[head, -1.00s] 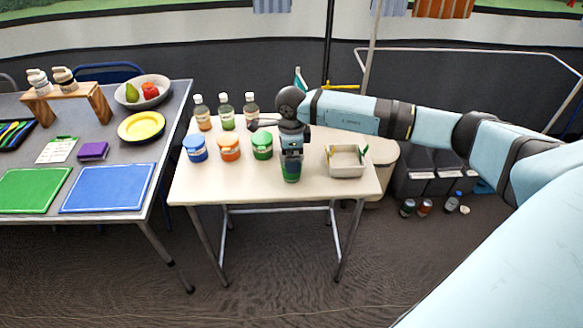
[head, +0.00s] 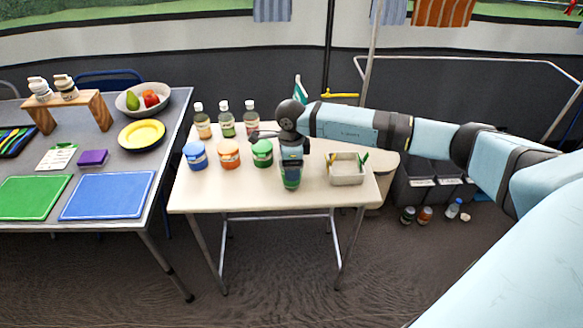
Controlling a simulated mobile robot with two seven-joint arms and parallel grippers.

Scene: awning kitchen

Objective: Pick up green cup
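The green cup (head: 291,183) stands on the cream table (head: 225,193), near its front edge and right of the middle. My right gripper (head: 291,170) points down directly over it, and its lower end overlaps the upper part of the cup. The fingers are too small and dark to tell whether they are open or shut, or whether they touch the cup. My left gripper is not in view.
A green-lidded jar (head: 262,153) stands close left of the gripper, with an orange jar (head: 229,154) and a blue jar (head: 195,156) beyond. Several bottles (head: 227,118) stand behind. A grey bin (head: 347,172) stands to the right. The table's front left is clear.

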